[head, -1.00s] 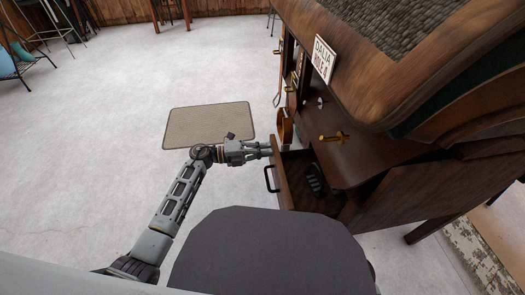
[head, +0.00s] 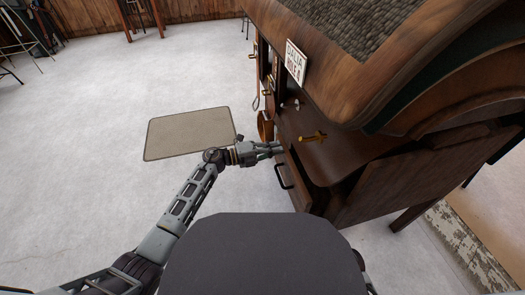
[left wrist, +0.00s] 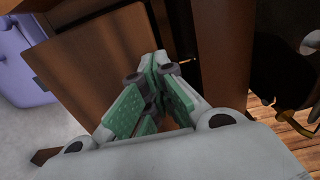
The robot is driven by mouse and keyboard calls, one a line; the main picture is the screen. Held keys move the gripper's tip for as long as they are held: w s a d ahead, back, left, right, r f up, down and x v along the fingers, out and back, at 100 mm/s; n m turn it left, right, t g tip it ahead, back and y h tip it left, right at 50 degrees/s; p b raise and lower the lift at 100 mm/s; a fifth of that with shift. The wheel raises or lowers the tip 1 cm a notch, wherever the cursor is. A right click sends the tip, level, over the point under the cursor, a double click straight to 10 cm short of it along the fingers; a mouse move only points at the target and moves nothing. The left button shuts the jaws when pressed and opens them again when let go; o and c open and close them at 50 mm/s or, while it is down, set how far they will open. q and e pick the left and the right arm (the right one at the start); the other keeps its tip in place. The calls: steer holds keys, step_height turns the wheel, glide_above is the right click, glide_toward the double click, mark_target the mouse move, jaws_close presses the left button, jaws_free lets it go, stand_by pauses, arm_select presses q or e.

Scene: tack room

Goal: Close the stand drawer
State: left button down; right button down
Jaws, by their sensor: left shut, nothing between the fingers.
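The wooden stand (head: 350,190) is at the right of the head view. Its drawer front (head: 299,183) with a dark handle (head: 284,176) sits close against the stand body, and no drawer interior shows. Whether a thin gap remains is too small to tell. My left gripper (head: 276,149) is shut and empty, its fingertips at the upper far part of the drawer front; I cannot tell if they touch it. In the left wrist view its green finger pads (left wrist: 150,95) meet in front of a brown wooden panel (left wrist: 95,60). My right gripper is out of view.
A beige mat (head: 190,132) lies on the open pale floor to the left. A lavender container (left wrist: 22,60) shows in the left wrist view.

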mark_target(284, 146)
arm_select(q)
steer(key=shift+x, duration=1.85)
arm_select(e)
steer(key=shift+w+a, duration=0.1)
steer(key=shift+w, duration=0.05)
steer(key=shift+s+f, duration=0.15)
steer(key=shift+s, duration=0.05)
arm_select(q)
steer(key=shift+a, duration=0.2)
